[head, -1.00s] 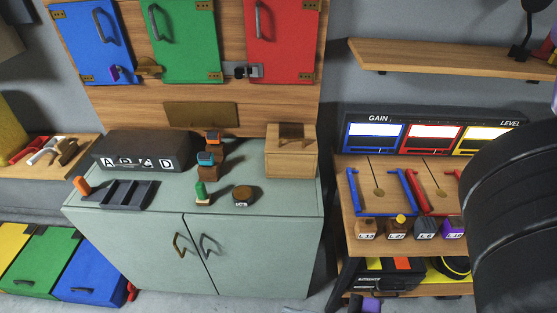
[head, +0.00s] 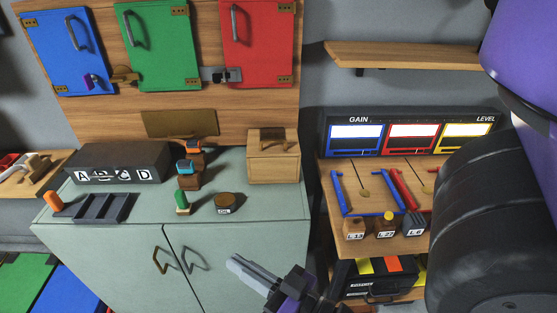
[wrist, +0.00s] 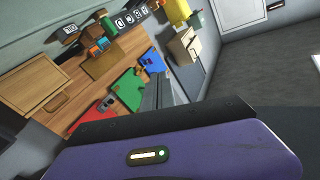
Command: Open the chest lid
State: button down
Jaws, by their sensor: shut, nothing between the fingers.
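A small wooden box (head: 273,165) with a handle on top (head: 272,137) stands at the right back of the grey-green cabinet; it looks like the chest, and its lid looks closed. In the wrist view a light wooden box (wrist: 33,85) at the left appears to be the same one, seen tilted. My gripper (head: 234,264) is at the bottom centre of the head view, in front of the cabinet, below and left of the box and apart from it. Its fingers (wrist: 158,92) are together and empty.
Blue, green and red doors (head: 256,45) hang on the panel behind. A shelf unit (head: 380,240) with bottles stands to the right.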

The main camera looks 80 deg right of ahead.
jog(key=w+d+f+n+g+h+b, duration=0.1)
jog(key=d+n+g+h, duration=0.4)
jog(key=d+n, duration=0.9)
jog(key=w+d+f+n+g+h+b, duration=0.2)
jog(key=d+n+g+h, duration=0.4)
jog(key=d+n, duration=0.9)
jog(key=d+f+h+b, duration=0.1)
jog(key=d+f+h, duration=0.1)
jog(key=d, duration=1.1)
jog(key=shift+w+g+b, duration=0.15)
jog(key=shift+g+b, duration=0.15)
jog(key=shift+b, duration=0.1)
jog(key=shift+r+p, duration=0.25)
jog(key=shift+p, duration=0.05)
jog(key=shift+r+p, duration=0.3)
jog(key=shift+p, duration=0.65)
